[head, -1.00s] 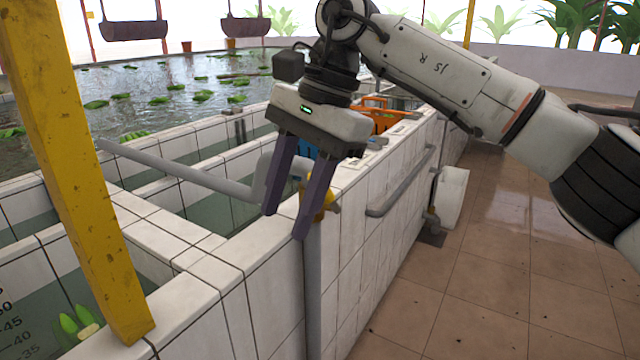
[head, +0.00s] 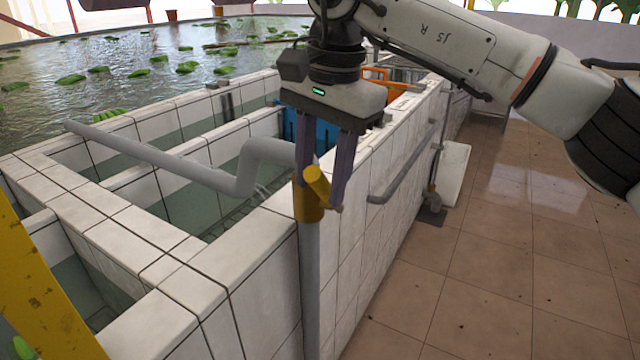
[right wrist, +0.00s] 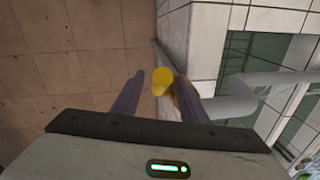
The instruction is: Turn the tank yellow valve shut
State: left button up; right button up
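The yellow valve (head: 309,204) sits on top of an upright grey pipe at the near corner of the tiled tank. Its yellow handle (head: 317,182) sticks up at a tilt. A grey pipe (head: 215,178) runs from it over the tank. My right gripper (head: 320,196) is open, pointing down, with one finger on each side of the handle. In the right wrist view the yellow handle (right wrist: 161,80) shows between the fingertips, nearer the right finger; I cannot tell whether they touch. My left gripper is not in view.
The white tiled tank wall (head: 265,290) runs beside the valve. A grey rail (head: 400,172) is fixed on its outer side. A yellow post (head: 35,290) stands at the lower left. Blue and orange objects lie behind the gripper. The brown tiled floor at right is clear.

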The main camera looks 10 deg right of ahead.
jog(key=shift+f, duration=0.45)
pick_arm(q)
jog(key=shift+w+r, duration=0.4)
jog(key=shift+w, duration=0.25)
pick_arm(e)
jog(key=shift+w+f, duration=0.1)
jog(key=shift+f, duration=0.1)
grip_shut()
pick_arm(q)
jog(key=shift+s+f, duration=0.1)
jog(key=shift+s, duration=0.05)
pick_arm(e)
jog(key=shift+a, duration=0.1)
